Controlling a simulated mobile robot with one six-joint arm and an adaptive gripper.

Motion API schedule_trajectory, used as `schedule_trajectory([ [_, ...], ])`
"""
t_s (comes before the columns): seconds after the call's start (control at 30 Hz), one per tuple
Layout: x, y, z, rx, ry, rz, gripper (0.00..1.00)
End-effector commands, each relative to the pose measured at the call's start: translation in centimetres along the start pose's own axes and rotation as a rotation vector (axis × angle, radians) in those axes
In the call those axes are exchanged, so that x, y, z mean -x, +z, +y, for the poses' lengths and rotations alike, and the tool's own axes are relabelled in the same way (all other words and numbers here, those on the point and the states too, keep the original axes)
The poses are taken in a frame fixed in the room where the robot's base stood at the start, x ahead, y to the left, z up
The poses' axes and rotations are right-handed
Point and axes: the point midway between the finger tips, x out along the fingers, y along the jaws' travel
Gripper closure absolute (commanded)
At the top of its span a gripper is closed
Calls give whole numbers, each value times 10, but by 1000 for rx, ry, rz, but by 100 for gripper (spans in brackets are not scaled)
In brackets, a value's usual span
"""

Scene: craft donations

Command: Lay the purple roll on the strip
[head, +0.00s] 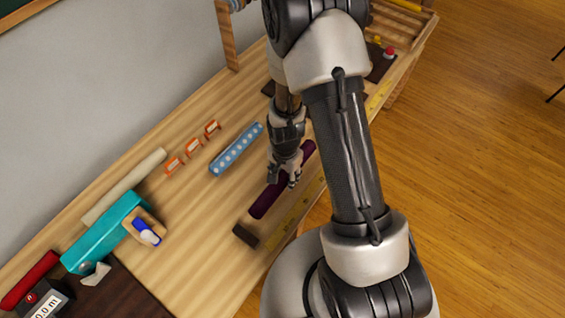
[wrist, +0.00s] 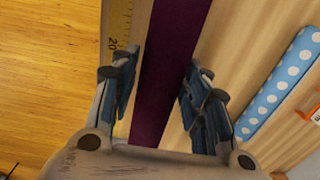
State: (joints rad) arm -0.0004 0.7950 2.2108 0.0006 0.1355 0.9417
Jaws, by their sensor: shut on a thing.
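The purple roll (head: 265,201) is a long dark cylinder, lying lengthwise along the table near its front edge. My gripper (head: 285,180) is around its middle, pointing down. In the wrist view the purple roll (wrist: 170,65) runs between the two fingers of my gripper (wrist: 158,95), which is shut on it. I cannot tell whether the roll touches the table or is held just above it. A yellow strip with ruler marks (head: 284,232) runs along the table's front edge, beside the roll; its marks also show in the wrist view (wrist: 117,25). My arm hides part of the strip.
A dark brown block (head: 245,235) sits near the roll's near end. A blue polka-dot roll (head: 236,150), orange holders (head: 193,147) and a cream roll (head: 123,187) lie toward the wall. A teal device (head: 105,232) and red roll (head: 30,280) are at left.

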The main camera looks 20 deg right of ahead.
Motion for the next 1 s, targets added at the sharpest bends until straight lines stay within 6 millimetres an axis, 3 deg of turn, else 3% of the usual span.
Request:
schedule_trajectory([
  [1.0,-80,-1,-1,0,0,0,86],
])
